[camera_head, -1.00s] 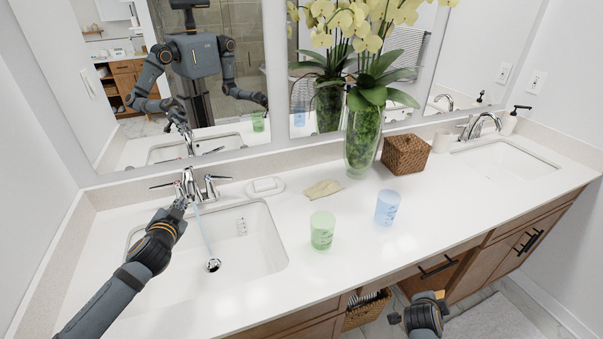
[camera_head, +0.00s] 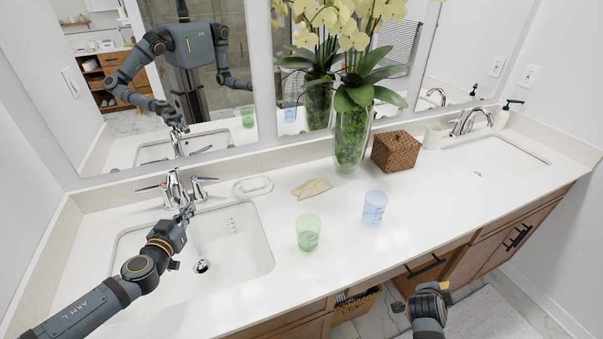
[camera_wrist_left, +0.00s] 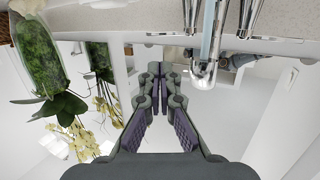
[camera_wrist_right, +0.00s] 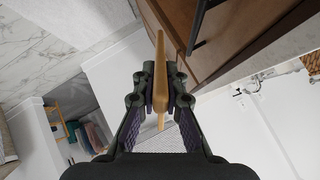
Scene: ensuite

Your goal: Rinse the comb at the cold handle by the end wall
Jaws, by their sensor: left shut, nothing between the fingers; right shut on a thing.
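The faucet (camera_head: 175,188) of the left sink (camera_head: 240,262) has a lever handle on the left (camera_head: 148,187) and one on the right (camera_head: 207,179). I cannot tell which is cold. Water (camera_wrist_left: 208,35) runs from its spout (camera_wrist_left: 203,72), and falls near the drain (camera_head: 201,265). My left gripper (camera_head: 187,212) is shut and empty, just in front of the spout; its closed fingers also show in the left wrist view (camera_wrist_left: 160,75). My right gripper (camera_wrist_right: 160,88) is shut on the tan comb (camera_wrist_right: 160,50), in front of the counter; the comb is not clear in the head view.
A green cup (camera_head: 308,233) and a blue cup (camera_head: 374,208) stand right of the sink. A wall rises close at left. The front counter is clear.

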